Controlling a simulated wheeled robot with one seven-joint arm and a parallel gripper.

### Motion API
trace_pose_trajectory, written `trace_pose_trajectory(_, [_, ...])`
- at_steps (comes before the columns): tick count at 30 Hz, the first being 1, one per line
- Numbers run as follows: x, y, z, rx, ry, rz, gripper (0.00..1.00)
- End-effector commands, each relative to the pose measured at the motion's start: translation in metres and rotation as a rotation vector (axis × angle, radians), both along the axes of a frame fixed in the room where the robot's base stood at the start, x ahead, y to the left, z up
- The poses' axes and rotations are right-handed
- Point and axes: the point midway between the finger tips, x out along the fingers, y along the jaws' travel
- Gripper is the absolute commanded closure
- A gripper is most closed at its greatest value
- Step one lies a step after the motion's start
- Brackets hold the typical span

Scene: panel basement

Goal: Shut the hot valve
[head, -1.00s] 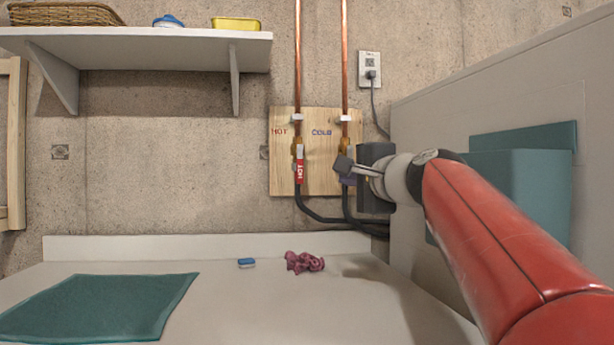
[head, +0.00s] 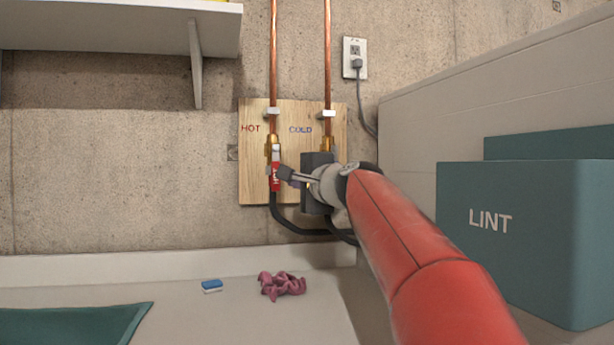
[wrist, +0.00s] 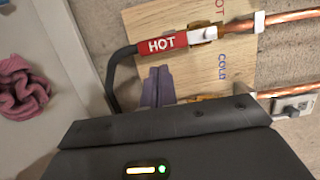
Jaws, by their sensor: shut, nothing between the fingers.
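The hot valve's red lever (head: 275,178), marked HOT, points down in line with the left copper pipe, below a brass valve body (head: 272,146). In the wrist view the red lever (wrist: 162,43) lies along the line of its pipe. My gripper (head: 283,173) is shut and empty. In the head view its tips overlap the lever's right edge. In the wrist view the fingers (wrist: 158,86) sit just beside the lever, with a small gap showing. The cold valve's brass body (head: 327,143) shows to the right; its lever is mostly hidden behind my gripper.
A wooden board (head: 254,172) backs both valves. Black hoses (head: 295,226) curve below them. A teal LINT bin (head: 520,235) stands at right. A pink cloth (head: 282,285) and blue block (head: 212,286) lie on the surface below. A shelf (head: 120,28) is upper left.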

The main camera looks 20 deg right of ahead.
Motion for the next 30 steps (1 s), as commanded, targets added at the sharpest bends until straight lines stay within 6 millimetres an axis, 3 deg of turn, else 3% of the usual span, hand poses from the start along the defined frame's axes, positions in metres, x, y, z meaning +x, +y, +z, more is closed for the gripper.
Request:
trace_pose_trajectory(3, [0.015, 0.003, 0.001, 0.001, 0.001, -0.001, 1.00])
trace_pose_trajectory(8, [0.023, 0.006, 0.000, 0.001, 0.000, 0.000, 1.00])
trace_pose_trajectory(30, [0.023, 0.010, -0.002, 0.063, -0.001, 0.000, 1.00])
